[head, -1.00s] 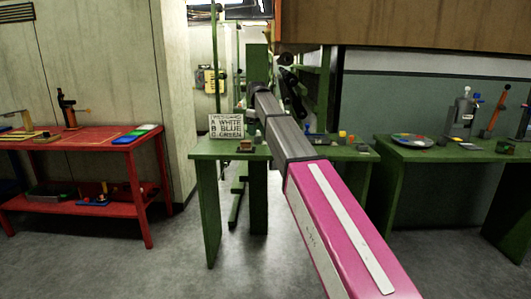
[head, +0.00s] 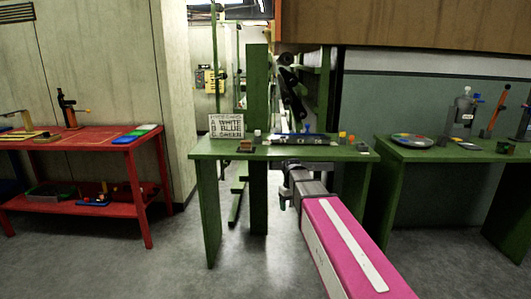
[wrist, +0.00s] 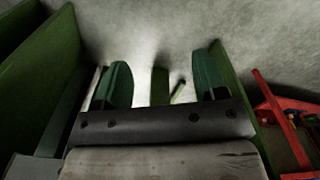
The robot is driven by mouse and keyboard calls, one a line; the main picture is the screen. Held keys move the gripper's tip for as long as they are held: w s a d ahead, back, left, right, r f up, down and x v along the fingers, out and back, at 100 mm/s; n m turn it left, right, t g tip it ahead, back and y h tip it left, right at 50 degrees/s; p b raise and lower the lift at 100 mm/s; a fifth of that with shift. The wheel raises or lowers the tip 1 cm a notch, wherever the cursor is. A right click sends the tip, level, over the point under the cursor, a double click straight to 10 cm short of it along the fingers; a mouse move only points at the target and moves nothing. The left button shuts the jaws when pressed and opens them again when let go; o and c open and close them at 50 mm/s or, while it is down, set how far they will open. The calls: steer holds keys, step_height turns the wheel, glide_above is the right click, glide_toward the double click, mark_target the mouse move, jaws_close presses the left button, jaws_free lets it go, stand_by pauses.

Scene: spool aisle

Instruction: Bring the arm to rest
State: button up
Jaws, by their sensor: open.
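My arm, with its pink link, reaches forward from the lower right in the head view. Its end is low, in front of the green table (head: 205,151) and below the tabletop. My gripper (wrist: 160,85) shows in the wrist view with two dark green fingers set wide apart. Nothing is between the fingers, and grey floor lies beyond them. In the head view the gripper is small and partly hidden by the arm's own links.
A lettered sign (head: 227,126) and several small items stand on the green table. A red shelf table (head: 100,140) is at left. Another green table (head: 400,152) at right holds a plate (head: 412,140) and a bottle (head: 464,108). Open floor (head: 180,255) lies in front.

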steer(key=s+d+f+m, duration=0.2)
steer(key=s+d+f, duration=0.2)
steer(key=s+f, duration=0.3)
steer(key=s+d+f+m, duration=0.2)
steer(key=s+d+f, duration=0.2)
steer(key=s+f, duration=0.3)
steer(key=s, duration=0.5)
steer(key=shift+d+m, duration=0.15)
steer(key=shift+m, duration=0.25)
stand_by(0.7)
